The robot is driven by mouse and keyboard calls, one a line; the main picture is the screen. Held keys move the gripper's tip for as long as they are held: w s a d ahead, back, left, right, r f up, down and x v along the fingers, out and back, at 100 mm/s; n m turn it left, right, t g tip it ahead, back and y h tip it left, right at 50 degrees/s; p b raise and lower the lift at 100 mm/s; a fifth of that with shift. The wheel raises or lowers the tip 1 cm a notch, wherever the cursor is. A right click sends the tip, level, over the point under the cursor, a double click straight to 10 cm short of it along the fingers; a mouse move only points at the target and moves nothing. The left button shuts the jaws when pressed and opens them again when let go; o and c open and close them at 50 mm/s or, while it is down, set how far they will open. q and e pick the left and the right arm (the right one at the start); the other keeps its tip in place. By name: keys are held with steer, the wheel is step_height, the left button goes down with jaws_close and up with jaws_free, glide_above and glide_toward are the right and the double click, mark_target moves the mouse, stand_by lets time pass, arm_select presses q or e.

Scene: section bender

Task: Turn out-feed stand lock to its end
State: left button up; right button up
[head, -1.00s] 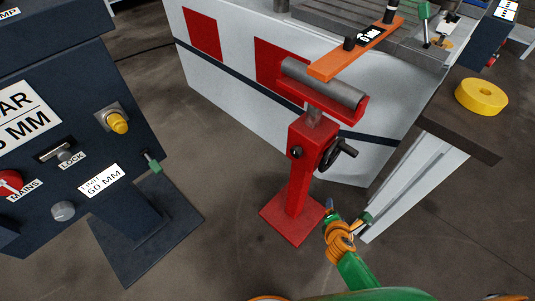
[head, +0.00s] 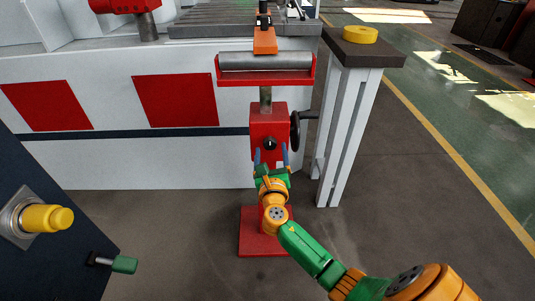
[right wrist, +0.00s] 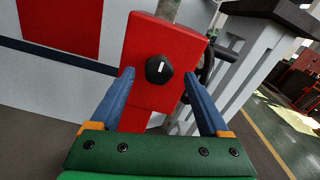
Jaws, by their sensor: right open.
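The out-feed stand (head: 268,120) is a red post with a grey roller (head: 265,61) in a red cradle on top. Its lock, a black knob with a white mark, sits on the front face of the post (head: 269,143); in the right wrist view the knob (right wrist: 159,69) shows between and beyond my fingers. A black handwheel (head: 297,130) is on the post's right side. My right gripper (head: 271,156) is open in front of the post, its blue fingers either side of and just below the knob. In the right wrist view, the open fingers (right wrist: 152,95) frame the knob without visible contact. My left gripper is not in view.
A white machine body with red panels (head: 176,100) stands behind the stand. A pale leg with a dark top (head: 365,50) carrying a yellow disc (head: 360,35) is close on the right. A dark control panel (head: 60,262) is at left. Open floor lies at right.

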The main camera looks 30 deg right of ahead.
mark_target(270, 143)
steer(key=shift+x, duration=0.85)
steer(key=shift+w+d, duration=0.1)
steer(key=shift+w, duration=0.3)
jaws_close()
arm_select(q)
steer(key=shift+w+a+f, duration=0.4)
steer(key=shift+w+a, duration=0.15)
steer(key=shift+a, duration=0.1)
